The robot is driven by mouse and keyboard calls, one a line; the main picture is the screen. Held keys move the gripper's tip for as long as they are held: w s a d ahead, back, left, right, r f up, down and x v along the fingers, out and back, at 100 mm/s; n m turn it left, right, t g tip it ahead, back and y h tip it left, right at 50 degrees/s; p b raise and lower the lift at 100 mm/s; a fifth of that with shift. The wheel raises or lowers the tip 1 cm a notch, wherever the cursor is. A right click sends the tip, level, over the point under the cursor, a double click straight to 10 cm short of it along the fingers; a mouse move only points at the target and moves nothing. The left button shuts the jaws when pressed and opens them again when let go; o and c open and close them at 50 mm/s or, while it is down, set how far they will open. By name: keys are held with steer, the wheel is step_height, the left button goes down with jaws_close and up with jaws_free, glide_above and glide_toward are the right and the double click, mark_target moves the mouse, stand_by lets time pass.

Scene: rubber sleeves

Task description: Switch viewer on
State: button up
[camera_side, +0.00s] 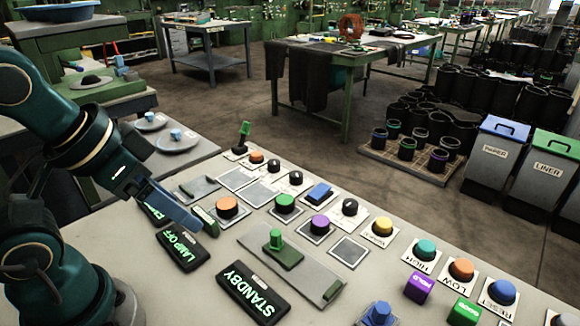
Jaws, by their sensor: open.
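The control panel (95,236) carries many controls, and I cannot read the word "viewer" on any of them. My gripper (188,212) reaches over its left part, just left of an orange button (227,206). It is open and nothing shows between the jaws. It partly covers a lit sign (155,213) and a small dark green part (206,221). Below it a display (180,250) reads LAMP OFF. Another display (253,292) reads STANDBY.
A green lever (244,133) stands upright at the panel's back. A green slider handle (277,243) rises from a plate in the middle. Yellow (383,226), teal (426,249) and blue (503,291) buttons line the right. A blue knob (378,314) stands at the front.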

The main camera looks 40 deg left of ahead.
steer(key=shift+w, duration=0.1)
steer(key=c, duration=0.7)
steer(key=shift+w+r+t, duration=0.3)
steer(key=shift+w, duration=0.1)
jaws_close()
steer(key=w+r+t, duration=0.3)
steer(key=w, duration=0.4)
steer(key=w+r+t, duration=0.2)
steer(key=w, duration=0.6)
steer(key=w+f, duration=0.7)
steer(key=f, duration=0.2)
steer(key=shift+w+a+g, duration=0.2)
steer(key=shift+w+g, duration=0.1)
